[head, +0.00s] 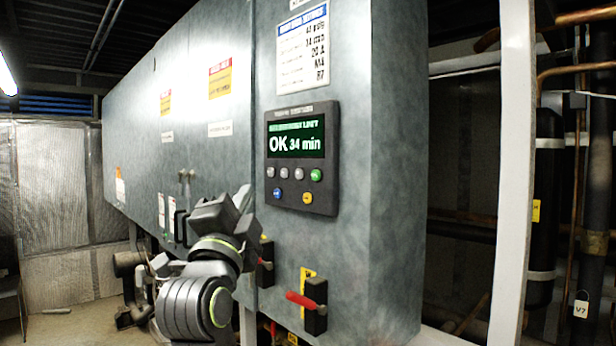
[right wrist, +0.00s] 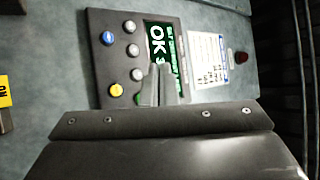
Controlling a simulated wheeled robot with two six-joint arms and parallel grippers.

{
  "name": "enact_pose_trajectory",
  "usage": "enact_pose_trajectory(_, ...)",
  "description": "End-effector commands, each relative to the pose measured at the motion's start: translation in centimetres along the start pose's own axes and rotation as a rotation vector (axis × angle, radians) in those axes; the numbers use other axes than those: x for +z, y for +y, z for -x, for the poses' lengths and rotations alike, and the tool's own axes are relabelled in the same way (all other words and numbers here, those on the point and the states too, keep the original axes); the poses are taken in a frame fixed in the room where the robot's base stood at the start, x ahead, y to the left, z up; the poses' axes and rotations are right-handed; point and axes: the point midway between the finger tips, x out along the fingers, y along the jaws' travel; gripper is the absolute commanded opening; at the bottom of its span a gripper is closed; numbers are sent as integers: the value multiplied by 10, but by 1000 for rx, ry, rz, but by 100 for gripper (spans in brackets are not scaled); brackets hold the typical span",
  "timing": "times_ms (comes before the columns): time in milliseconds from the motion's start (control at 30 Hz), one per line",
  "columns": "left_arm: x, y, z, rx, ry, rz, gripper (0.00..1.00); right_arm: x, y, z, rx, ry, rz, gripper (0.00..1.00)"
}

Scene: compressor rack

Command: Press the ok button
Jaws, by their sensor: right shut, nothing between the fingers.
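The dark control panel (head: 331,150) is on the front of the grey cabinet, with a lit green screen (head: 297,137) reading "OK 34 min". Below the screen are several grey buttons, a green button (head: 316,175), a blue button (head: 277,193) and a yellow button (head: 307,198). I cannot read which one is marked ok. My right gripper (head: 240,196) is in front of the cabinet, left of and below the panel. In the right wrist view its fingers (right wrist: 158,85) are shut and empty, overlapping the screen and partly hiding the green button (right wrist: 138,98). My left gripper is not in view.
A red-handled switch (head: 305,300) sticks out below the panel. A white label sheet (head: 302,48) is above it. A white post (head: 513,170) and pipes stand at the right. The cabinet face around the panel is mostly flat and clear.

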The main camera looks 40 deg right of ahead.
Motion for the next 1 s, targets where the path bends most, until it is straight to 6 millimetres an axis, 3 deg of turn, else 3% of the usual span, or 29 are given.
enact_pose_trajectory(100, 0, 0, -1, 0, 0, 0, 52, -26, -17, 4, -13, 54, -88, 0)
enact_pose_trajectory(200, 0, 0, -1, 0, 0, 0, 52, -36, -23, 5, -16, 75, -125, 0)
enact_pose_trajectory(667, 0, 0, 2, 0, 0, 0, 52, -40, -24, 4, -18, 83, -134, 0)
enact_pose_trajectory(1000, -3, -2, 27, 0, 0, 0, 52, -61, -4, -24, -18, 86, -128, 0)
